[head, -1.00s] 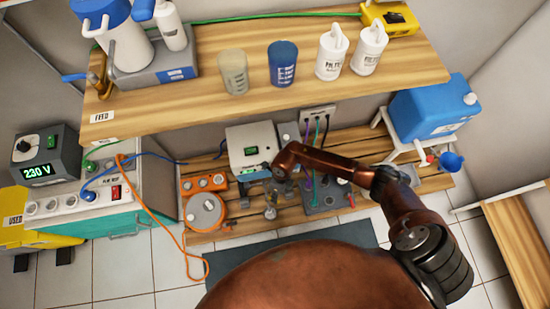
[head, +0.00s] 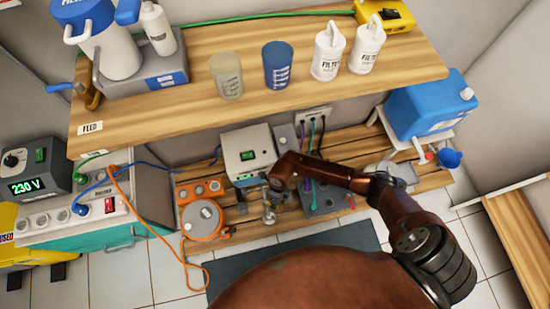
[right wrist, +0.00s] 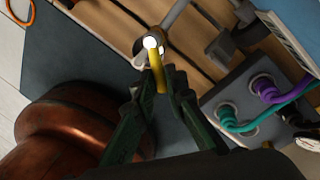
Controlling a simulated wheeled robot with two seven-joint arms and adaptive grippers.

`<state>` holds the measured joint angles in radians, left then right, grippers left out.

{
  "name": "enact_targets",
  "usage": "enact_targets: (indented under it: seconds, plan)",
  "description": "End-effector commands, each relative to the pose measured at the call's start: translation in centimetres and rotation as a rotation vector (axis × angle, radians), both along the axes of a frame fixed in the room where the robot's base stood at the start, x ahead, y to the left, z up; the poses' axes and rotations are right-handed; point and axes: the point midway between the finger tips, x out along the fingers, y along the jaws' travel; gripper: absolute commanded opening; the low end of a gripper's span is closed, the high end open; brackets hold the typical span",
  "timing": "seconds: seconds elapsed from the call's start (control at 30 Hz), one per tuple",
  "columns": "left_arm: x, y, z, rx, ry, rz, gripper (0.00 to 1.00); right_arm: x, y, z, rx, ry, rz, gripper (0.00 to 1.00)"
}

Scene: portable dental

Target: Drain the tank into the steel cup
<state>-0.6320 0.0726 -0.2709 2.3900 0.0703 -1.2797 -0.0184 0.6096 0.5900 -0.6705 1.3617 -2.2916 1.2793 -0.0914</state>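My right gripper (right wrist: 157,88) shows in the right wrist view with its two dark fingers either side of a slim yellow piece (right wrist: 159,70) with a bright white round end. Whether the fingers press on it is unclear. In the head view my right arm reaches across to the lower shelf, with the gripper (head: 269,208) pointing down in front of a white box unit (head: 249,148). A blue tank (head: 430,106) stands on a white stand at the right, with a red tap and a blue funnel (head: 450,158). I cannot make out the steel cup. My left gripper is out of view.
A grey box with teal and purple plugs (right wrist: 250,105) sits close right of the gripper. An orange reel (head: 203,218) stands on the slatted shelf. The wooden upper shelf (head: 180,115) holds two beakers and two white bottles. A dark mat (head: 240,271) lies below.

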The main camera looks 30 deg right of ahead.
Motion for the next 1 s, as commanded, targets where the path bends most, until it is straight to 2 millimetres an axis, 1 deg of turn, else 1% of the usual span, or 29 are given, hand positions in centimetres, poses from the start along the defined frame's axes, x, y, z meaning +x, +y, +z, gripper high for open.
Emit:
enact_targets:
  seconds: [0.03,0.13,0.57,0.77,1.0]
  plan:
    - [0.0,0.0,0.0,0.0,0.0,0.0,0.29,0.0,0.0,0.0,0.0,0.0,0.0,0.07]
    - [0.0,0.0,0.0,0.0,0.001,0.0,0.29,0.0,0.0,0.0,0.0,0.0,0.0,0.0]
    - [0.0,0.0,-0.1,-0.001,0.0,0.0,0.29,0.1,-0.1,0.0,-0.001,0.001,0.023,0.0]
    - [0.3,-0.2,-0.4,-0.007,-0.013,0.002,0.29,0.4,-0.4,0.0,-0.003,0.0,0.113,0.0]
    - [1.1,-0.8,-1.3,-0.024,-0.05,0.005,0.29,1.1,-0.9,-0.1,-0.004,0.001,0.293,0.0]
